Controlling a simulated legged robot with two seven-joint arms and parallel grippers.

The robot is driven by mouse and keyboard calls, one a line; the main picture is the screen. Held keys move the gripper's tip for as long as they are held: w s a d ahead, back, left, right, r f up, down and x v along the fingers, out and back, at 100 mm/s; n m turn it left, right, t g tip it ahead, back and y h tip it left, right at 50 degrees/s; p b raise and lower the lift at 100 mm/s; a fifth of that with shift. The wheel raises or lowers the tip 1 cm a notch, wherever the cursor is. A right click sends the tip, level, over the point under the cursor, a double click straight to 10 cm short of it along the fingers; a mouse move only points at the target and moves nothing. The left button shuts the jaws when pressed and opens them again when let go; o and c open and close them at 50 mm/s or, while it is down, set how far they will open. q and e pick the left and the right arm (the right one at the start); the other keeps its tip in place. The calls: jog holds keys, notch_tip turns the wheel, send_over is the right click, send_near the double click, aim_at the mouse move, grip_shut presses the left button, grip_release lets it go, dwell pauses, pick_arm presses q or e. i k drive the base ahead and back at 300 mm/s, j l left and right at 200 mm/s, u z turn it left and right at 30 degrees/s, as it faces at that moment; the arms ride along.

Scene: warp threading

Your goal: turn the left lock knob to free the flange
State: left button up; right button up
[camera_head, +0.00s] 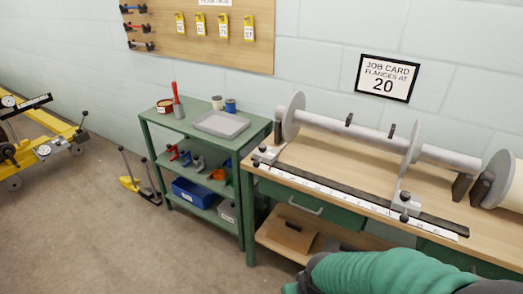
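A grey beam (355,135) lies along the bench with a left flange disc (294,114) near its left end and a second flange disc (413,144) to the right. Two small dark upright pieces, left (349,119) and right (392,130), stand at the beam. A left clamp block (268,153) with dark knobs sits below the left flange, and a right clamp block (403,203) with dark knobs sits below the second. I cannot tell which piece is the left lock knob or whether it is turned. Neither of my grippers shows; a green arm part of mine is at the lower right.
A white ruler (350,195) and dark rail run along the wooden bench (325,150). A job card (387,78) reads "FLANGES AT 20". Another disc (494,180) and cream roll are at the right. A green shelf cart (190,128) with a grey tray stands left.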

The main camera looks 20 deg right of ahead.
aim_at(263, 148)
jog(key=i+j, duration=0.15)
jog(key=i, duration=0.35)
jog(key=i+j+u, duration=0.1)
jog(key=i, duration=0.45)
